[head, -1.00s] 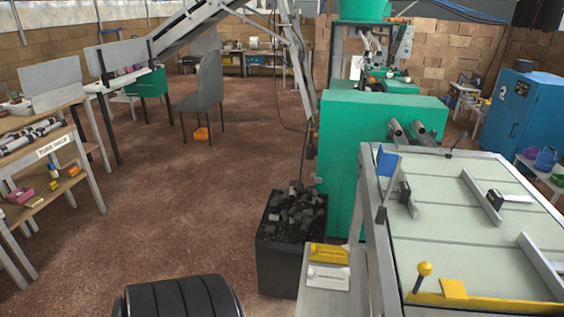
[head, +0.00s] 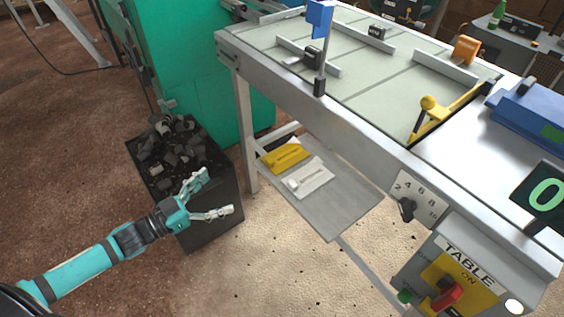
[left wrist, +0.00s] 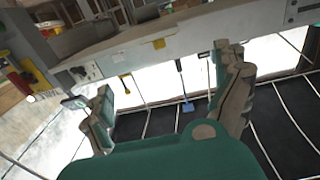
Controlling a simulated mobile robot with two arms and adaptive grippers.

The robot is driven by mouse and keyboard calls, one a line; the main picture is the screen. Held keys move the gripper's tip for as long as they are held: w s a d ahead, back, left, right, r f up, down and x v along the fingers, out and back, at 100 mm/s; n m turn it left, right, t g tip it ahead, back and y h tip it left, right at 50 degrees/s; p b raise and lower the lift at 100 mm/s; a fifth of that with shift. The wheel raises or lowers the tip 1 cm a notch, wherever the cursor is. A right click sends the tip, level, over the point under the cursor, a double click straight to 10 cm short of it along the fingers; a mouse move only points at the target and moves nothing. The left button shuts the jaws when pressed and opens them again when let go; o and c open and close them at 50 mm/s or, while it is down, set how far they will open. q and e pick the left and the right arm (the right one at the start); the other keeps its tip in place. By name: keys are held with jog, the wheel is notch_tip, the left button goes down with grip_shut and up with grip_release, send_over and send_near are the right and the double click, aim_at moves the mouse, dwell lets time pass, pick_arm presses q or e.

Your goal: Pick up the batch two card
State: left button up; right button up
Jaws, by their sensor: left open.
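Two cards lie side by side on a low grey shelf (head: 335,205) below the table in the head view. One is a yellow card (head: 284,157), the other a white card (head: 308,178) to its right and nearer. Their print is too small to read, so I cannot tell which is batch two. My left gripper (head: 218,192) is open and empty, left of the shelf and apart from both cards. My right gripper is not in view.
A black bin (head: 215,215) of dark scraps stands behind and below my left gripper. The table (head: 365,85) overhangs the shelf, with a leg (head: 246,140) at its left. A control box (head: 470,270) and dial (head: 410,200) are at right. The floor before the shelf is clear.

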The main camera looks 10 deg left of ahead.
pick_arm(q)
send_near(267, 162)
jog(key=x, duration=0.5)
jog(key=shift+w+d+f+p, duration=0.1)
jog(key=shift+w+f+p, duration=0.1)
jog(key=shift+p, duration=0.1)
jog(key=shift+w+d, duration=0.3)
jog(key=shift+w, duration=0.1)
jog(key=x, duration=0.4)
jog(key=shift+w+d+r+p, duration=0.1)
jog(key=shift+d+r+p, duration=0.05)
jog(key=shift+r+p, duration=0.15)
jog(key=shift+w+d+f, duration=0.1)
jog(key=shift+w+d, duration=0.05)
jog(key=shift+w, duration=0.1)
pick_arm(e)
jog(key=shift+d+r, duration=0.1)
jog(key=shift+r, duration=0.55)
pick_arm(q)
jog(key=c, duration=1.4)
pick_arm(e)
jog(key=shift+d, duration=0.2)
